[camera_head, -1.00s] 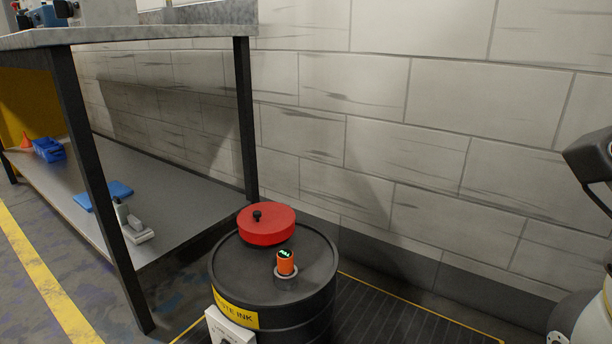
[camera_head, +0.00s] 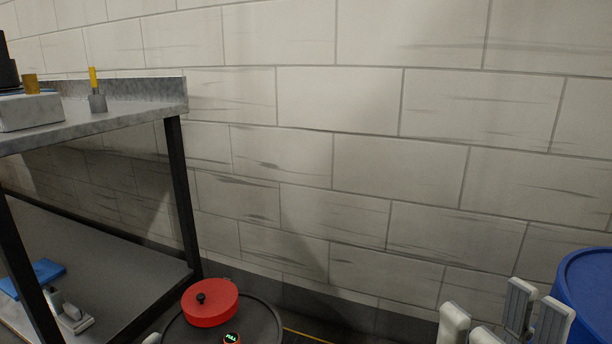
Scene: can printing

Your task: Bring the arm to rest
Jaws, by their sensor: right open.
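My right gripper (camera_head: 502,315) shows at the bottom right of the head view, with its pale fingers pointing up. It is open, with a gap between the fingers and nothing seen in it. The lower part of it and most of the arm are cut off by the picture's edge. The fingers are in front of the block wall (camera_head: 400,180), and to the left of a blue drum. I do not make out my left gripper; a small pale piece at the bottom edge near the barrel is too cut off to name.
A blue drum (camera_head: 590,295) stands at the far right. A dark barrel (camera_head: 262,318) at the bottom carries a red lid (camera_head: 210,305) and an orange can (camera_head: 232,339) with a green display. A metal workbench (camera_head: 120,128) with a lower shelf stands on the left.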

